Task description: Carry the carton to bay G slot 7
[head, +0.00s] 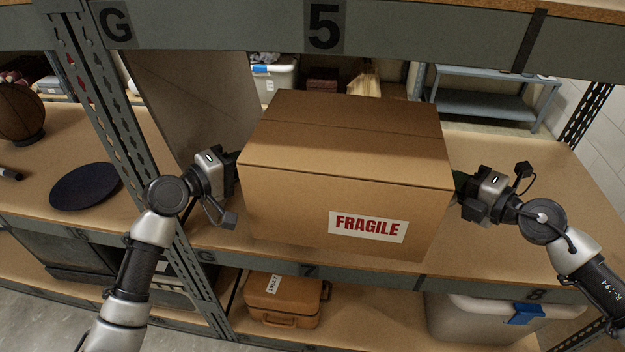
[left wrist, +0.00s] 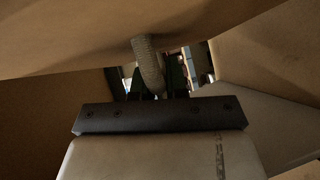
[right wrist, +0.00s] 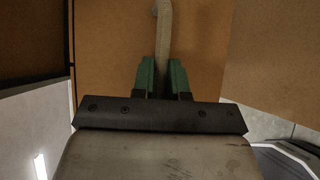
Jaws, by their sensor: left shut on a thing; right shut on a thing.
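The carton (head: 345,150) is a large closed brown box with a white FRAGILE label facing me, seen in the head view over the middle shelf board. Below it the shelf edge (head: 370,276) bears a 7, with a G farther left. The carton's lower front edge lies just above this edge in the picture; I cannot tell whether its base touches the board. My left gripper (head: 234,170) is at its left side and my right gripper (head: 460,184) at its right. In each wrist view the green fingers close on a rope-like handle (left wrist: 148,62) (right wrist: 163,45) against the cardboard.
An upper beam (head: 215,25) marked G and 5 runs above the carton. A perforated upright (head: 125,140) stands left, close to my left arm. A brown panel (head: 190,100) stands behind it. Below are an orange case (head: 285,300) and a grey bin (head: 480,318). Bare board (head: 535,215) shows at right.

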